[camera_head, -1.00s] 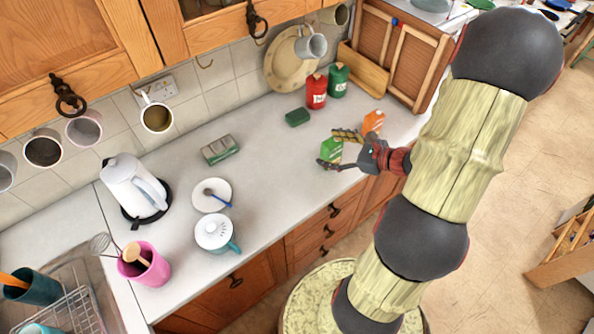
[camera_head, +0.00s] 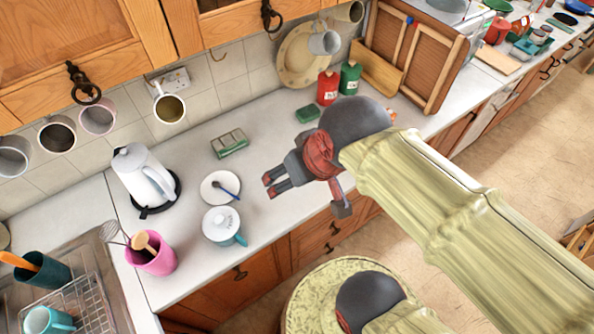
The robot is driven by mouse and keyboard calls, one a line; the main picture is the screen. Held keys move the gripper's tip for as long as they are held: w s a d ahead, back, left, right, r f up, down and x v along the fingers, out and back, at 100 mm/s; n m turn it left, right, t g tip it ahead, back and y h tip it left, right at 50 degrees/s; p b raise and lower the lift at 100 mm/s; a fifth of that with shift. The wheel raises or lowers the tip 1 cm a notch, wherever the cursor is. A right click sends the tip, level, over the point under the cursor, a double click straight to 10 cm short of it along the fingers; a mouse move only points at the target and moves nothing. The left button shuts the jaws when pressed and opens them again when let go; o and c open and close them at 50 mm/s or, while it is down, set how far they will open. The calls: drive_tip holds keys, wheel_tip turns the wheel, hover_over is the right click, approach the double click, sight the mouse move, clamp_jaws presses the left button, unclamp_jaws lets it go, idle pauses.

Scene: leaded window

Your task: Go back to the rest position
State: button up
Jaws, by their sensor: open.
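My gripper (camera_head: 271,184) hangs over the counter's front half, right of the white plate and teapot, with its fingers pointing left. It is open, seen from the side, and nothing shows between the fingers. My arm reaches in from the lower right, its elongated pale-yellow link crossing the right half of the view. Only a sliver of the orange carton (camera_head: 392,115) shows beyond my wrist.
A green box (camera_head: 229,144) lies behind. Red (camera_head: 327,89) and green (camera_head: 350,78) canisters stand at the wall. Mugs hang above.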

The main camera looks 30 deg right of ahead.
drive_tip(key=shift+r+n, duration=0.3)
drive_tip(key=shift+r, duration=0.1)
wheel_tip(320, 180, down, 12)
drive_tip(key=b, duration=1.2)
drive_tip(key=shift+r, duration=0.1)
drive_tip(key=shift+c, duration=0.5)
